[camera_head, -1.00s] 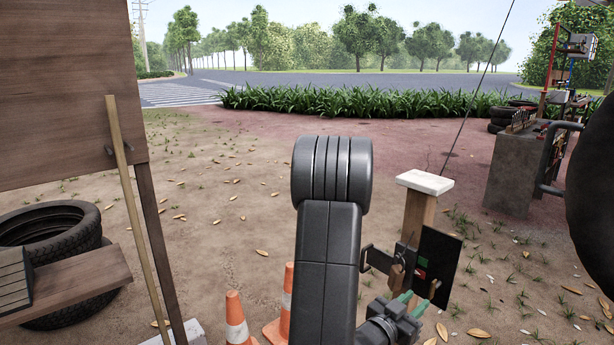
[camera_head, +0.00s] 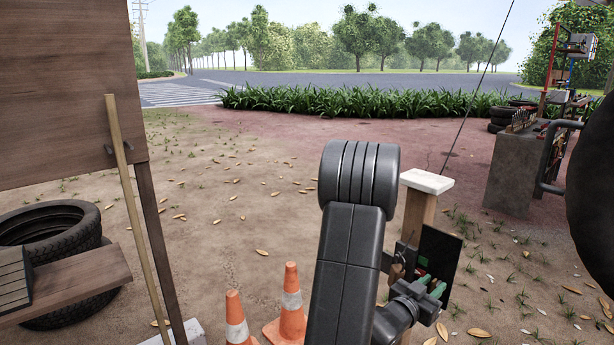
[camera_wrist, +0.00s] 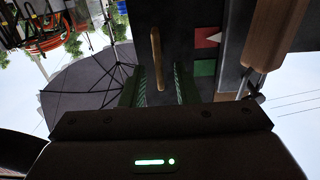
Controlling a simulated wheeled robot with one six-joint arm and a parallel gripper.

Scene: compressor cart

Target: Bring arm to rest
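My arm (camera_head: 345,262) rises dark grey in the middle of the head view, bent at a rounded elbow. My gripper (camera_head: 428,286) is at its lower right, in front of a black panel (camera_head: 440,250) on a post with a white cap (camera_head: 427,181). In the wrist view my gripper (camera_wrist: 162,88) shows two green-lined fingers apart, with no object held between them. Beyond the fingers are the dark panel, a tan handle (camera_wrist: 157,58), a red patch with a pale triangle (camera_wrist: 207,38) and a green patch (camera_wrist: 205,67). Contact with the panel cannot be judged.
Two orange cones (camera_head: 290,309) stand left of my arm. A wooden board (camera_head: 65,90), a leaning pole (camera_head: 133,210), a bench (camera_head: 75,282) and tyres (camera_head: 45,225) are at the left. A concrete block (camera_head: 512,172) is at the right. Open dirt lies behind.

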